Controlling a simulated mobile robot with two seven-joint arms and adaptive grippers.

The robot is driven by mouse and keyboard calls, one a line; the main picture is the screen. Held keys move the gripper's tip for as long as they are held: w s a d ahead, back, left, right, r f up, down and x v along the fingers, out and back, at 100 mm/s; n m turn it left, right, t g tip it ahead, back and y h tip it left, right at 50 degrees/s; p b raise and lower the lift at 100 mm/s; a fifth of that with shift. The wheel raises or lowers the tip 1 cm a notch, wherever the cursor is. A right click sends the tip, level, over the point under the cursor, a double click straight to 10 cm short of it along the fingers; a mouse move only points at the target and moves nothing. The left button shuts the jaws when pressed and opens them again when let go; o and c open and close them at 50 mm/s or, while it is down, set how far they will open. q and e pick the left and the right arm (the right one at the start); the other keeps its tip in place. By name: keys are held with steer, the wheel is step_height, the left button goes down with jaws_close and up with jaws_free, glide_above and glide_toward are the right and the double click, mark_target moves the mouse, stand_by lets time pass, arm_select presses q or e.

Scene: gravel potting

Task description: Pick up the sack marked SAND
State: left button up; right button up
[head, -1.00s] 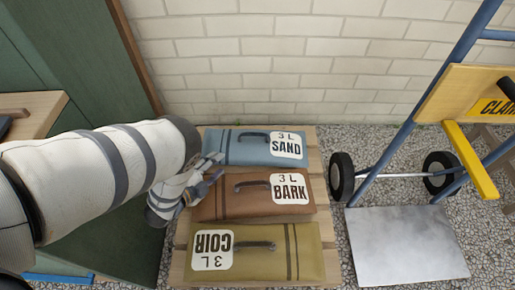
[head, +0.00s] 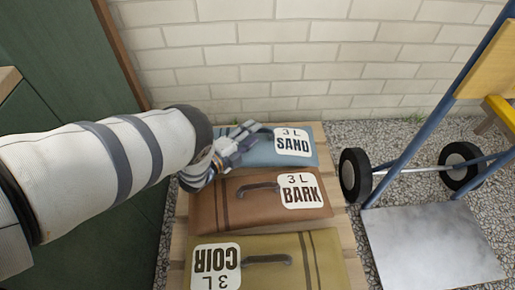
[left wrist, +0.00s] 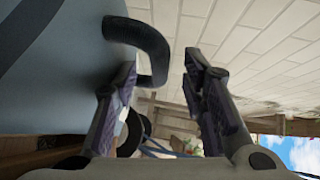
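The blue SAND sack (head: 262,156) lies at the back of a wooden pallet, its white label facing up on the right. My left gripper (head: 243,136) is over its left part, by the dark handle, and partly hides both. In the left wrist view, my left gripper (left wrist: 162,70) has its fingers apart. The dark curved handle (left wrist: 148,42) of the blue-grey sack (left wrist: 65,70) reaches between the fingertips, close to the left finger. I cannot tell whether they touch. My right gripper is not in view.
The brown BARK sack (head: 240,208) and the olive COIR sack (head: 320,262) lie in front on the pallet (head: 335,195). A brick wall (head: 300,80) stands behind. A blue hand truck (head: 430,245) is on the right, a green cabinet (head: 60,60) on the left.

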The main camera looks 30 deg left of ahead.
arm_select(q)
steer(key=shift+w+d+f, duration=0.1)
steer(key=shift+w+f, duration=0.05)
steer(key=shift+w, duration=0.5)
jaws_close()
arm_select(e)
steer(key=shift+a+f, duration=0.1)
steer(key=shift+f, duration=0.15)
